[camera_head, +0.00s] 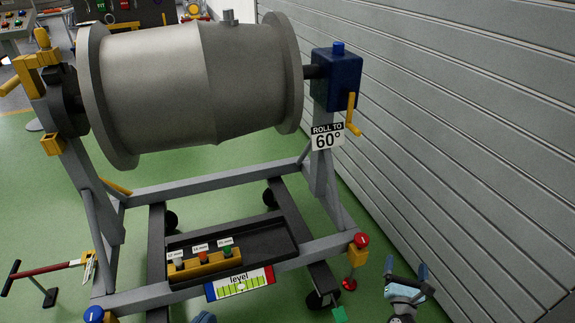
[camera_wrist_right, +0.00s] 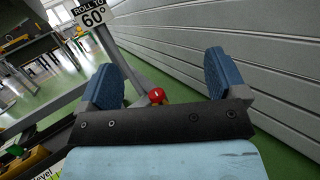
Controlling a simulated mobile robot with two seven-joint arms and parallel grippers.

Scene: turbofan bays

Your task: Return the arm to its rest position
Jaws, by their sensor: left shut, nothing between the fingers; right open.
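My right gripper (camera_head: 406,270) is low at the right of the head view, between the stand and the grey slatted wall. Its two blue fingers are apart with nothing between them; the right wrist view (camera_wrist_right: 160,82) shows the same. My left gripper (camera_head: 203,318) shows only as a small blue tip at the bottom edge, in front of the stand's level strip. It is shut and empty. The rest of the left arm is out of view.
A grey engine drum (camera_head: 195,85) hangs in a wheeled stand (camera_head: 200,184) with a blue crank box (camera_head: 336,80) and a "ROLL TO 60°" sign (camera_head: 327,136). A red knob (camera_head: 361,240) is left of my right gripper. The slatted wall (camera_head: 460,110) bounds the right side.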

